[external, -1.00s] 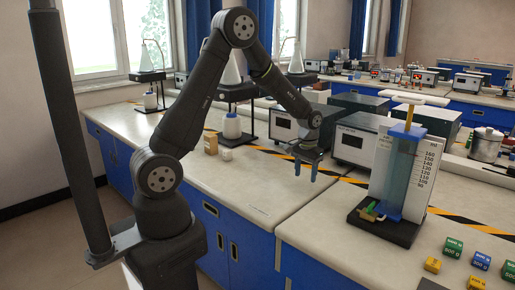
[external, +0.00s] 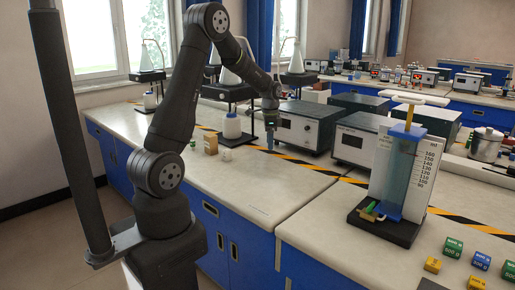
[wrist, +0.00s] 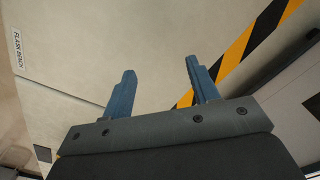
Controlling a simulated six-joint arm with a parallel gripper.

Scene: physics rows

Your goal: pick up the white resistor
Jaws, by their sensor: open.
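A small white block (external: 227,155), which looks like the white resistor, stands on the near bench beside a tan box. My gripper (external: 270,143) points down to the right of the white block, near the striped tape and apart from the block. In the wrist view my gripper (wrist: 160,68) shows two blue fingers spread apart with only bare bench and tape between and beyond them. The white block is not visible in the wrist view.
Grey instrument boxes (external: 299,126) line the back, beyond the striped tape (external: 300,163). A blue syringe stand (external: 400,180) and several coloured blocks are at right.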

